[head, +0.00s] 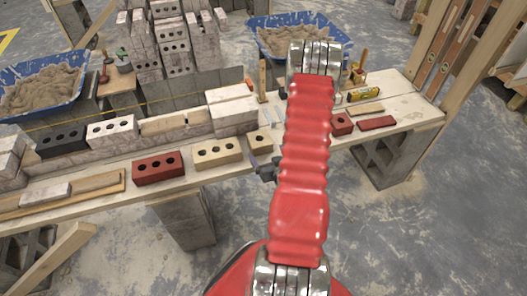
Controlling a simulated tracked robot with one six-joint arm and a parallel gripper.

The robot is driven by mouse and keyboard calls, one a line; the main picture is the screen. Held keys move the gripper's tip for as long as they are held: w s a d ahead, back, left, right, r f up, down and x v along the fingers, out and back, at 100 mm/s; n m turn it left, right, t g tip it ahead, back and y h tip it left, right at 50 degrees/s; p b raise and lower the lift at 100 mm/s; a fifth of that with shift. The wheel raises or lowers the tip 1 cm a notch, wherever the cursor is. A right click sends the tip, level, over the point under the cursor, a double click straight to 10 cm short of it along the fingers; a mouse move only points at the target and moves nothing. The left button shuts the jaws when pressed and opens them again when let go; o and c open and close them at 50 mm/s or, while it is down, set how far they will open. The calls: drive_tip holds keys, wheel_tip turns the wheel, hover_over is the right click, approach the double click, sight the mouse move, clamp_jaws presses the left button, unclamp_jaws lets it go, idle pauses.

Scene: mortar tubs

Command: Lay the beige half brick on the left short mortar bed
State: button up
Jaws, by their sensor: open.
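The beige half brick (260,142), a small block with one dark hole showing, sits on the plank bench to the right of a longer beige brick. My gripper (264,164) is open just in front of the half brick, on its near side; my red arm hides part of it. I cannot tell whether the fingers touch the brick. A sandy mortar strip (165,125) lies on the low wall between a white holed brick (112,132) and stacked pale blocks (232,110). Where separate short beds begin and end is too small to tell.
The longer beige brick (217,152) and a red brick (157,168) stand along the bench's front. A dark brick (61,141) is on the wall at left. Red pieces (377,123) and a yellow level (363,95) lie at right. Blue mortar tubs (45,82) stand behind.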

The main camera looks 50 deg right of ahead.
drive_tip(key=shift+s+a+r, duration=0.1)
drive_tip(key=shift+s, duration=0.1)
idle(0.6)
drive_tip(key=w+a+r+n+g+y, duration=0.25)
drive_tip(key=w+a+r, duration=0.25)
drive_tip(key=w+r, duration=0.45)
drive_tip(key=a+r+n, duration=0.1)
drive_tip(key=a+r, duration=0.9)
drive_tip(key=r, duration=0.2)
drive_tip(key=s+a+r+n+g+y, duration=0.1)
drive_tip(key=s+a+r+y, duration=0.1)
drive_tip(key=s+a+r, duration=0.5)
drive_tip(key=s+a+r+n+g+y, duration=0.1)
drive_tip(key=s+a+r+g+y, duration=0.1)
drive_tip(key=s+a+r, duration=0.5)
drive_tip(key=s+a, duration=0.4)
drive_tip(key=a, duration=0.4)
drive_tip(key=shift+a+r+n, duration=0.3)
drive_tip(key=shift+r+n, duration=0.05)
drive_tip(key=shift+r, duration=0.05)
drive_tip(key=shift+o, duration=0.2)
drive_tip(key=shift+g+y, duration=0.25)
